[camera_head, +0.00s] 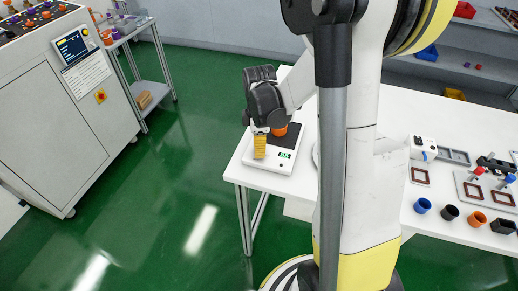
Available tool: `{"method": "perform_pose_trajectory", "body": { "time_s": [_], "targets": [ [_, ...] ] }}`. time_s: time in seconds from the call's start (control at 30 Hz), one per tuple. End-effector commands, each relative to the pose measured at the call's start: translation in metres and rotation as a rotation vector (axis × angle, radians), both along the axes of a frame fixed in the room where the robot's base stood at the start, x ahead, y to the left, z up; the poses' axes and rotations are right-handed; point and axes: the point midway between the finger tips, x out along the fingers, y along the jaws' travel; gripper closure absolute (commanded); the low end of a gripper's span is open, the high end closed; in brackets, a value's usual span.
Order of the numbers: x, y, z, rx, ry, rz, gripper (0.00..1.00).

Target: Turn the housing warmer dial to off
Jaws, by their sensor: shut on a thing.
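The housing warmer (250,161) is a low white unit with a dark top plate at the left end of the white table. Its front shows a lit green display (285,155) that seems to read 55. An orange housing (280,130) is on the plate, partly hidden by my gripper. My gripper (260,154) reaches down at the warmer's front left, with its yellow fingers shut at the front face. The dial itself is hidden behind the fingers, and its pointer cannot be read. The fingers are shut on what appears to be the dial.
My arm covers the table's middle. At the right are a white device (423,148), a grey tray (454,156) and a blue cup (422,205), a black cup (449,212) and an orange cup (477,218). A grey machine cabinet (60,130) stands left; green floor between is clear.

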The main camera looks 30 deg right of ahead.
Motion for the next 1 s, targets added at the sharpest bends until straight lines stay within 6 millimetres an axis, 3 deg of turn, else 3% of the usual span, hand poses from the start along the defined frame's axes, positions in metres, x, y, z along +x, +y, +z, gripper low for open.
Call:
{"method": "perform_pose_trajectory", "body": {
  "time_s": [0.7,0.73,0.8,1.0],
  "targets": [
    [-0.0008,-0.001,-0.0001,-0.002,0.002,0.071,1.0],
    [-0.0008,-0.001,-0.0001,-0.002,0.002,0.071,0.73],
    [-0.0007,-0.001,-0.0001,-0.001,0.002,0.071,0.57],
    [-0.0002,-0.0006,0.0,-0.001,0.0,0.071,0.57]
  ]
}}
